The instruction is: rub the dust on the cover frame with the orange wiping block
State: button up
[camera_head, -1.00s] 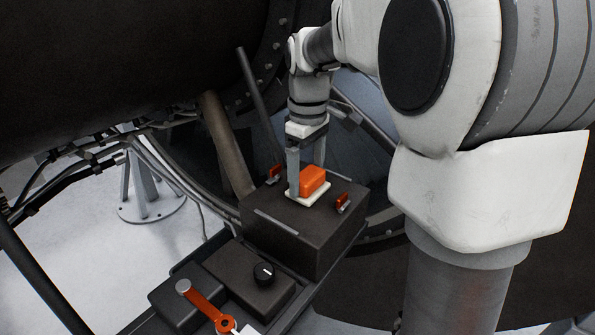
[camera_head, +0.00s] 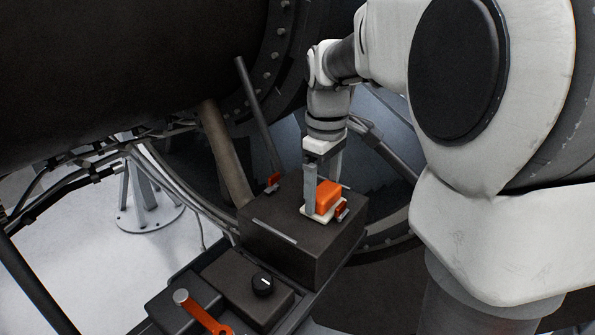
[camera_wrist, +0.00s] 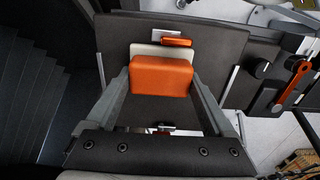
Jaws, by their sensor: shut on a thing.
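The orange wiping block (camera_head: 329,194) has a white pad under it and sits upright on the top of a dark box-shaped cover (camera_head: 283,212). It is close beside the cover's right red latch (camera_head: 342,212). My gripper (camera_head: 325,199) reaches down from above and is shut on the block, one finger on each side. In the wrist view the orange block (camera_wrist: 161,77) lies between the fingers of my gripper (camera_wrist: 162,82). The white pad shows at the block's far edge, next to a red latch (camera_wrist: 176,42). I cannot make out dust on the cover.
Another red latch (camera_head: 273,180) stands on the cover's far left edge. A light bar (camera_head: 274,231) lies along its near side. In front are a black knob (camera_head: 262,284) and an orange lever (camera_head: 203,313). A dark rod and pipe rise behind, left of my gripper.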

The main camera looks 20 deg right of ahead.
jog(key=shift+w+a+p, duration=0.5)
jog(key=shift+w+a, duration=0.25)
jog(key=shift+w, duration=0.3)
jog(key=shift+w+a+p, duration=0.55)
jog(key=shift+w+a, duration=0.2)
jog(key=shift+w, duration=0.25)
jog(key=shift+w+a+p, duration=0.5)
jog(key=shift+w+a, duration=0.25)
jog(key=shift+w, duration=0.3)
notch_tip(320, 180, up, 6)
jog(key=p, duration=0.5)
notch_tip(320, 180, up, 3)
jog(key=shift+p, duration=1.05)
jog(key=shift+s, duration=0.1)
